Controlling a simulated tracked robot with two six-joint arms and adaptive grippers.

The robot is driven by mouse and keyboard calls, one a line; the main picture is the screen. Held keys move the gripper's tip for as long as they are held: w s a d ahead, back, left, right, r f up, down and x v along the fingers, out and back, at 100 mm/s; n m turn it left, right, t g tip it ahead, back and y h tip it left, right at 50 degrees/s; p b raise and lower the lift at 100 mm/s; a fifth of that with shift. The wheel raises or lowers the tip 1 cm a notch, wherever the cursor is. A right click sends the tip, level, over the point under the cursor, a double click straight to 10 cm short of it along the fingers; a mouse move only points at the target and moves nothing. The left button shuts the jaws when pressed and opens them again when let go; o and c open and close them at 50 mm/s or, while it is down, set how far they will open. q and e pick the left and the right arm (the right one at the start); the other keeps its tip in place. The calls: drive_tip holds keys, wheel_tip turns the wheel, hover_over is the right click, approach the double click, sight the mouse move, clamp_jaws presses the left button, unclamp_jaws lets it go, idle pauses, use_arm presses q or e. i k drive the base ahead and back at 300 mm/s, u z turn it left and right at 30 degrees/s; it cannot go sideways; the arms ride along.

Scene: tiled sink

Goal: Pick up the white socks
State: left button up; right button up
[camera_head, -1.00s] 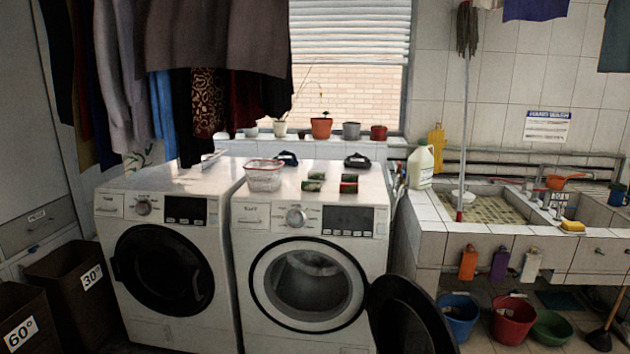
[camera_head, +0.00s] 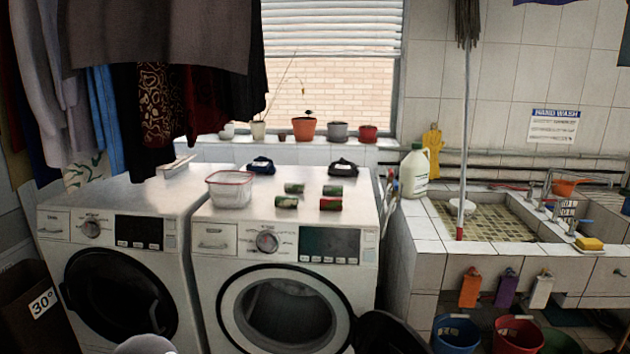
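I cannot make out white socks with certainty in this view. Two small dark bundles with pale marks, one on the left (camera_head: 261,165) and one on the right (camera_head: 343,167), lie at the back of the right washing machine's top (camera_head: 250,207). I cannot tell whether they are socks. A pale object (camera_head: 462,206) in the sink is too small to identify. Neither of my grippers is in view. A pale rounded shape at the bottom edge, left of centre, may be part of my arm.
Clothes (camera_head: 165,60) hang above the left machine (camera_head: 110,240). The tiled sink (camera_head: 426,246) is at right.

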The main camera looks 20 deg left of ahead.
sight(289, 187)
drive_tip(key=u, duration=0.25)
drive_tip(key=i, duration=1.25)
drive_tip(key=u, duration=1.1)
drive_tip(key=i, duration=0.25)
drive_tip(key=z, duration=0.1)
drive_tip(key=k, duration=0.8)
drive_tip(key=u, duration=0.2)
drive_tip(key=i, duration=0.8)
drive_tip(key=z, duration=0.1)
